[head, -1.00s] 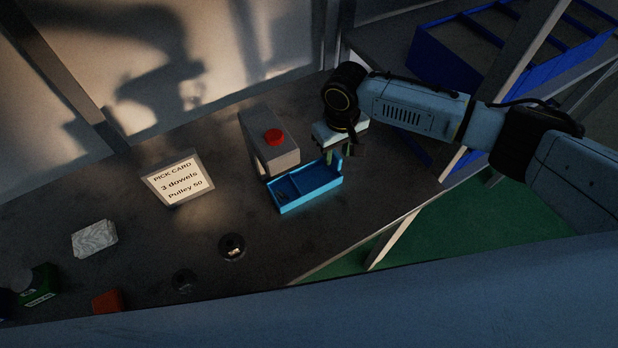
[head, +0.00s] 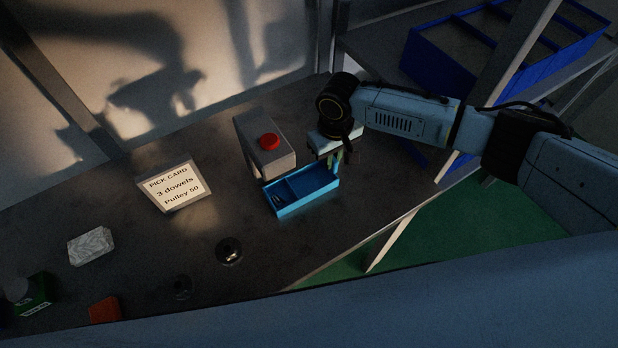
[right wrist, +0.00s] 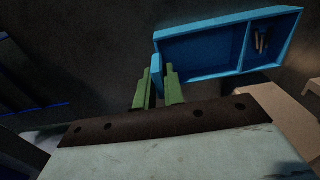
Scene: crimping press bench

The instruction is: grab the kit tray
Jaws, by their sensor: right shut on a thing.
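The kit tray (head: 312,203) is a bright blue open tray with a large and a small compartment, on the dark bench beside the grey press. In the right wrist view the tray (right wrist: 205,74) has a few small pale sticks (right wrist: 262,40) in its small compartment. My right gripper (head: 338,160) is at the tray's right end in the head view. Its green fingers (right wrist: 160,78) are shut on the tray's end wall, which shows between them. I cannot tell whether the tray is lifted. My left gripper is not in view.
The grey press (head: 265,148) with a red button stands close behind the tray. A pick card (head: 172,186) stands to the left. A round dark part (head: 229,251) lies in front. A blue divided bin (head: 430,62) is at the back right. The bench's front edge is near.

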